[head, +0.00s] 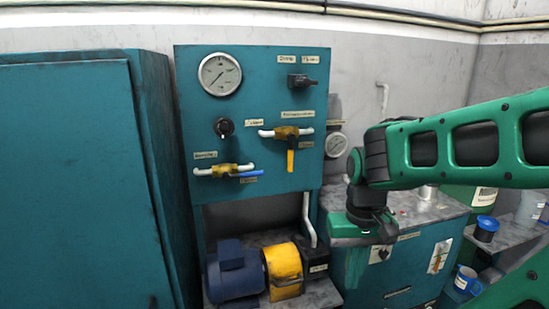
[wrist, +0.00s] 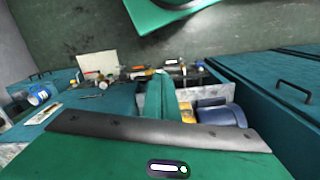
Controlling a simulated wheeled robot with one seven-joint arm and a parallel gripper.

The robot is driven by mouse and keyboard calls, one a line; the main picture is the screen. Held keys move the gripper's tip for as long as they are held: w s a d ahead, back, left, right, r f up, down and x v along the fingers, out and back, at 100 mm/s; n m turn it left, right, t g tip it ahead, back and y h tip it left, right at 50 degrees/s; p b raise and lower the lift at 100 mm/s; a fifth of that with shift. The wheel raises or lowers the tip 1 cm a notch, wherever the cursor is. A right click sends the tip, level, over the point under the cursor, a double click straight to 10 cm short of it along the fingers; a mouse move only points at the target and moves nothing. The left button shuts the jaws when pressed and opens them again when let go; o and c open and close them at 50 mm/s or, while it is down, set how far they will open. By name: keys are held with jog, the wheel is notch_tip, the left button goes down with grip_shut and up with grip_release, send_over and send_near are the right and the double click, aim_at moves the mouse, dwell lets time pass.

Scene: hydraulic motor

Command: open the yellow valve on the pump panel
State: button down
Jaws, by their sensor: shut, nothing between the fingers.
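The teal pump panel (head: 255,95) stands upright left of centre in the head view. On its right side is a brass valve with a yellow handle (head: 290,161). The handle hangs straight down, across the horizontal pipe. My gripper (head: 353,270) is to the right of and below this valve, apart from it, in front of the teal cabinet. Its fingers point down and are shut with nothing held. In the wrist view the closed green fingers (wrist: 160,95) show at the centre. I cannot make out the yellow valve in the wrist view.
A second brass valve with a blue handle (head: 245,174) sits lower left on the panel. A blue motor (head: 235,270) with a yellow guard (head: 284,268) is below. A tall teal cabinet (head: 70,180) stands left, a low cabinet (head: 410,265) right.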

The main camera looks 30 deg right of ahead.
jog(key=shift+d, duration=0.1)
jog(key=w+d+r+n+t+h, duration=0.1)
jog(key=w+d+r+h, duration=0.1)
jog(key=w+r, duration=0.5)
jog(key=w+d+r+n+t+h, duration=0.15)
jog(key=w+r, duration=0.35)
jog(key=w, duration=0.5)
jog(key=w+a+r+n+t+h, duration=0.1)
jog(key=w+a+r, duration=0.2)
jog(key=w+r, duration=0.2)
jog(key=w+a+r+t+h, duration=0.1)
jog(key=w+a+r, duration=0.3)
jog(key=w, duration=0.6)
jog(key=shift+a+r+n+h, duration=0.25)
jog(key=shift+r+n+h, duration=0.15)
jog(key=shift+r, duration=0.2)
jog(key=shift+w, duration=0.1)
